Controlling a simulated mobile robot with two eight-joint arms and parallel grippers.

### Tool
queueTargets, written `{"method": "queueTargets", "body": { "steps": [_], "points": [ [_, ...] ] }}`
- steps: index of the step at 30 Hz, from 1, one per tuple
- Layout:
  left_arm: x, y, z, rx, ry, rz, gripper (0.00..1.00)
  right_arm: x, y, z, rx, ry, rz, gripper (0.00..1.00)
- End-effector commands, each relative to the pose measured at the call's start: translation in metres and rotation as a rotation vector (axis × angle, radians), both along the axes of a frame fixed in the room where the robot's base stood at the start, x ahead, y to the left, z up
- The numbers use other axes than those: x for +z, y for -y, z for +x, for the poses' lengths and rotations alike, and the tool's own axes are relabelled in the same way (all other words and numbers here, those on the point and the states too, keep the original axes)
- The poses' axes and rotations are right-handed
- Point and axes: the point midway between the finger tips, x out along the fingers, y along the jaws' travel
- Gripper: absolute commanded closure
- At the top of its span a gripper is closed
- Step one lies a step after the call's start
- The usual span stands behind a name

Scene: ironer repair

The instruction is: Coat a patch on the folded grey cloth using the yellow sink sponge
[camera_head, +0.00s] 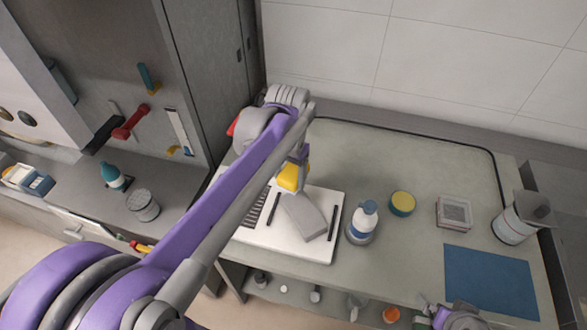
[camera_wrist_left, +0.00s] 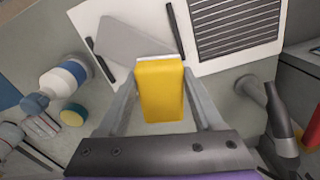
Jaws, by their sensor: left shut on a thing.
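My left gripper (camera_head: 294,164) is shut on the yellow sponge (camera_head: 290,178), a block with a pale layer at its far end. In the left wrist view the sponge (camera_wrist_left: 160,92) sits between the two fingers. The folded grey cloth (camera_head: 306,217) lies on a white board (camera_head: 318,249). The sponge is at the cloth's upper edge in the head view; I cannot tell whether they touch. The cloth (camera_wrist_left: 130,38) is partly hidden behind the sponge in the wrist view. My right gripper (camera_head: 452,318) shows only partly at the bottom edge, its opening unclear.
Dark sticks and a dark grille flank the cloth. Right of the board stand a white-and-blue bottle (camera_head: 364,222), a round yellow-and-teal sponge (camera_head: 402,203), a clear box (camera_head: 454,213) and a white canister (camera_head: 514,226). A blue mat (camera_head: 490,282) lies front right. The back worktop (camera_head: 400,155) is clear.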

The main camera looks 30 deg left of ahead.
Motion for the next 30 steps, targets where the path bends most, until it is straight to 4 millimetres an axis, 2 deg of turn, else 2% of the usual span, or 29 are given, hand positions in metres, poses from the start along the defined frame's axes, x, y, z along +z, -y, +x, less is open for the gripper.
{"method": "queueTargets", "body": {
  "steps": [15,20,30],
  "points": [
    [-0.054,0.0,-0.001,0.0,-0.002,0.0,0.77,-0.041,0.0,-0.018,0.0,-0.034,0.0,0.0],
    [-0.06,0.0,0.0,0.0,-0.001,0.0,0.77,-0.045,0.0,-0.019,0.0,-0.037,0.0,0.0],
    [-0.059,0.0,0.0,0.0,0.0,0.0,0.77,-0.044,0.0,-0.019,0.0,-0.036,0.0,0.0]
  ]
}}
